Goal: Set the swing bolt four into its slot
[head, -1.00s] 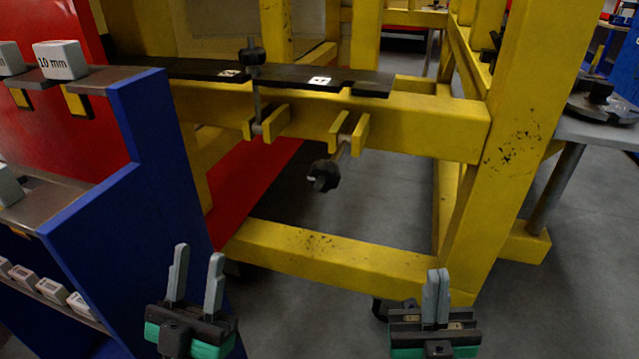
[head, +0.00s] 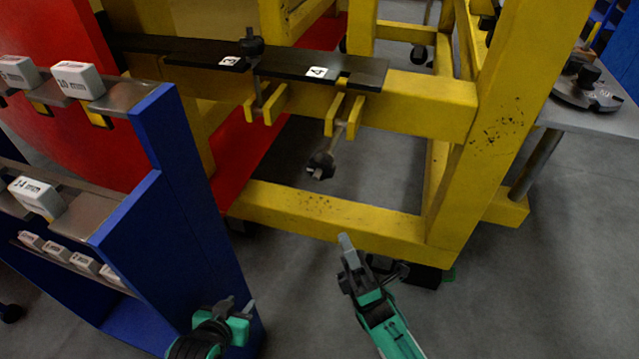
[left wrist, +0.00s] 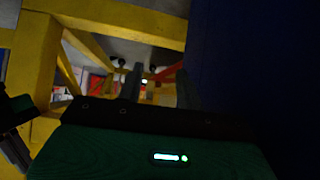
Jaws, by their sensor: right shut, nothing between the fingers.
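Swing bolt four (head: 320,165) hangs down from two yellow lugs (head: 355,117) on the yellow frame's beam, its dark knob lowest and tilted slightly left. Its slot (head: 343,80) is a notch in the black plate (head: 205,52) above, beside the white label 4 (head: 317,72); the slot is empty. My right gripper (head: 345,242) is below the bolt, apart from it, shut and empty. My left gripper (head: 238,305) is low at the left by the blue rack; its two fingers also show apart in the dark left wrist view (left wrist: 160,85), with nothing held.
Swing bolt three (head: 252,48) stands upright in its slot by label 3. A blue rack (head: 190,170) with white boxes (head: 78,80) stands at the left. A yellow post (head: 500,130) and a grey table (head: 590,120) are at the right. Grey floor is clear in front.

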